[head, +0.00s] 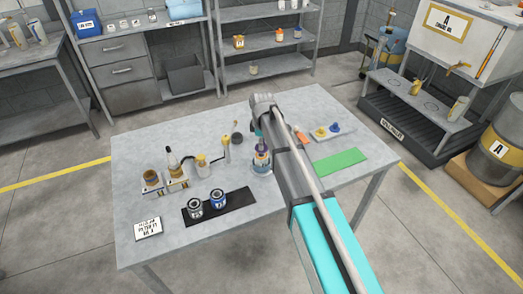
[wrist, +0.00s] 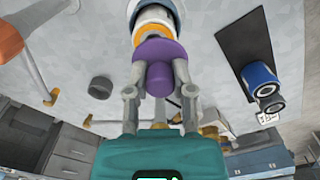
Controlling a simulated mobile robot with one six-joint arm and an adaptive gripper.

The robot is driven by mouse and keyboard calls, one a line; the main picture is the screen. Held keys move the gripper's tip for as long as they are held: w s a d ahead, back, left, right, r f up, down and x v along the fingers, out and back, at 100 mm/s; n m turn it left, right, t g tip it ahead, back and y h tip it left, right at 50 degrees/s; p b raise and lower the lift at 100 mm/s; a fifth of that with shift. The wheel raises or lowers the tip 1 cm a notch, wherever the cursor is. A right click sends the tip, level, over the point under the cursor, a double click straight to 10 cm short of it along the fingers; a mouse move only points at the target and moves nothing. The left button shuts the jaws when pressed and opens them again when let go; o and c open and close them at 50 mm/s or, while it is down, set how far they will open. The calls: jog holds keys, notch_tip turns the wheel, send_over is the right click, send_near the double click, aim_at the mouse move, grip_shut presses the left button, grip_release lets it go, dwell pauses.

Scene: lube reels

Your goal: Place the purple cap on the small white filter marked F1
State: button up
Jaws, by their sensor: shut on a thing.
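The purple cap (wrist: 161,60) is between the fingers of my gripper (wrist: 160,75), which is shut on it, in the wrist view. Just past the cap is a round part with orange and white bands (wrist: 153,17); I cannot tell if the cap touches it. In the head view my gripper (head: 261,142) is over the middle of the table, with the cap partly hidden above the banded part (head: 262,161). Two cans, one dark with a white label (head: 195,209) and one blue (head: 217,199), stand on a black mat. I cannot read an F1 mark on anything.
A dark round piece (head: 237,138) lies close by. At right are yellow (head: 320,133) and blue (head: 334,127) pieces and a green mat (head: 338,162). The table's front right is clear.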

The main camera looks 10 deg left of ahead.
aim_at(262, 155)
jog(key=shift+w+a+f+b, duration=0.25)
jog(key=shift+w+f+b, duration=0.2)
jog(key=shift+f+b, duration=0.25)
jog(key=shift+s+f+b, duration=0.1)
jog(key=shift+f+b, duration=1.2)
jog(key=shift+f, duration=0.05)
jog(key=shift+d+f, duration=0.1)
jog(key=o, duration=0.9)
jog(key=shift+r, duration=0.2)
notch_tip(262, 155, up, 12)
jog(key=p, duration=1.2)
